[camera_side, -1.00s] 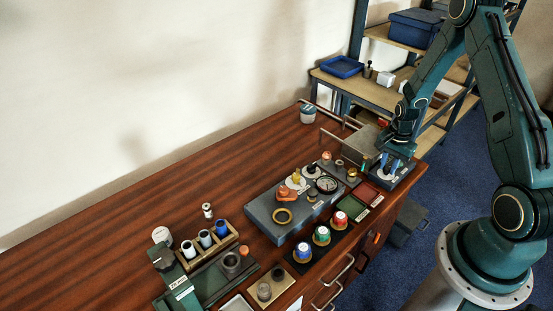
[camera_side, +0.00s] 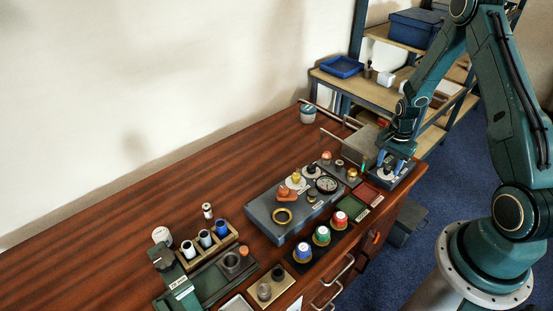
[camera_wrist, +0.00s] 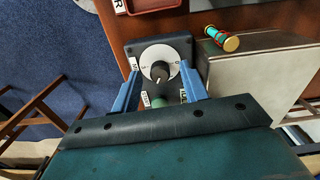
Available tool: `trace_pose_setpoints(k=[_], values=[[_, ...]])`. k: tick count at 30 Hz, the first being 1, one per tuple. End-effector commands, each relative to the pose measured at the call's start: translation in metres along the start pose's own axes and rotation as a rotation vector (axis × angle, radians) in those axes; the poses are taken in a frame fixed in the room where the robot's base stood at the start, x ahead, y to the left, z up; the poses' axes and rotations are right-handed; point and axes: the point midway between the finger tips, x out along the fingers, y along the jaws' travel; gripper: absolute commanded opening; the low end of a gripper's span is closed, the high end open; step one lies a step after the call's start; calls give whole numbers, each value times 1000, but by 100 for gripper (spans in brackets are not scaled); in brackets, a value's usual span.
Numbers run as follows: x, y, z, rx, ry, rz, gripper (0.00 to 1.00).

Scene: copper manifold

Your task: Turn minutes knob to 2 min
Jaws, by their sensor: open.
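The minutes knob (camera_wrist: 159,70) is a small dark knob with a pale pointer line, on a white round dial (camera_wrist: 151,58) set in a dark box (camera_wrist: 128,45). In the wrist view the dial lies between and just beyond the two blue fingers of my gripper (camera_wrist: 160,84). The fingers are open, one on each side of the knob, and I cannot tell how high they are above it. In the side view my gripper (camera_side: 393,165) is over the box (camera_side: 392,180) at the right end of the bench.
A grey box with a handle (camera_side: 360,145) stands close to the left of my gripper. A red tray (camera_side: 366,193) and a green tray (camera_side: 350,212) lie nearby. The long left part of the bench is mostly clear.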

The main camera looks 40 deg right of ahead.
Motion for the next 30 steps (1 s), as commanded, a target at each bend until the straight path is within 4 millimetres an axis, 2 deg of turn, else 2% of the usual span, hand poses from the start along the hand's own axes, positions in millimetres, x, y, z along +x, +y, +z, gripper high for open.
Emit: trace_pose_setpoints(k=[8,30], values=[[-24,0,0,0,2,-3,44],[-121,0,0,0,2,-2,44]])
